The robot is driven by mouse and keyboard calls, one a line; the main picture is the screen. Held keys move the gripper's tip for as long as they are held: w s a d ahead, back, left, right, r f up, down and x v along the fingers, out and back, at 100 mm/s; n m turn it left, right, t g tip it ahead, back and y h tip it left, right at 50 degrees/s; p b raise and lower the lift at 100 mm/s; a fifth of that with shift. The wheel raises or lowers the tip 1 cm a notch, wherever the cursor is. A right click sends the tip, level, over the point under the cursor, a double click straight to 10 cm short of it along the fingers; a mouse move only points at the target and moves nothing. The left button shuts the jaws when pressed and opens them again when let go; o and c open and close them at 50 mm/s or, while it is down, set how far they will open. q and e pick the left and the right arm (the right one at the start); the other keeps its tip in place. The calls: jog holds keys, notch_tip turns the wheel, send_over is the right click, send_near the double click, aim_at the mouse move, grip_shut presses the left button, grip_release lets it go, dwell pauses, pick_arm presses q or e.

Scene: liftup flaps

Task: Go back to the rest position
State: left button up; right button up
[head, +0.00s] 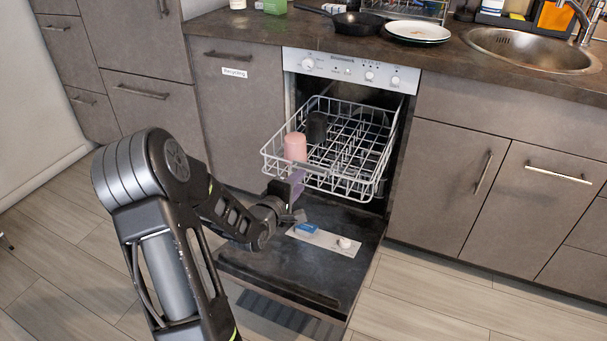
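My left arm comes in from the left, bent at the elbow. Its gripper (292,188) is at the front edge of the pulled-out dishwasher rack (350,180), above the lowered dishwasher door (290,270). A small purple shape shows at the gripper's tip; I cannot tell what it is or whether the fingers are open or shut. A pink cup (294,147) stands in the rack just above the gripper in the picture, and a dark cup (316,127) stands behind it. My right gripper is out of view.
Cabinets (470,190) stand either side of the dishwasher (350,68). The counter above holds plates (418,31), a pan (358,22) and a sink (530,50). The open door juts out low over the floor. Floor is clear to the right (430,300).

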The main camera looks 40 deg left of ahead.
pick_arm(q)
jog(key=v, duration=0.2)
jog(key=shift+s+d, duration=0.1)
jog(key=shift+s, duration=0.2)
dwell(0.3)
